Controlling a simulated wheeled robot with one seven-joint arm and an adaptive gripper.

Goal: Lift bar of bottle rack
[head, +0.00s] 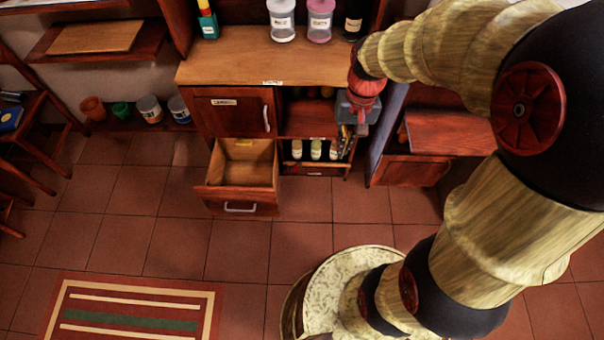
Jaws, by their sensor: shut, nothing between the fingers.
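The bottle rack (313,164) is low in the open right part of the wooden cabinet, with several pale bottles (316,149) standing in it. A thin light bar seems to run along its front, but it is too small to make out clearly. My gripper (361,130) is at the right edge of the cabinet opening, above and to the right of the bottles. It is shut and empty. It partly covers the right side of the opening. I cannot tell whether it touches the cabinet or rack.
A drawer (240,165) stands open left of the rack, below a closed cabinet door (228,110). Jars (320,20) stand on the cabinet top. A wooden unit (450,132) is close on the right. The tiled floor (305,240) in front is mostly clear, with a striped rug (130,308) at left.

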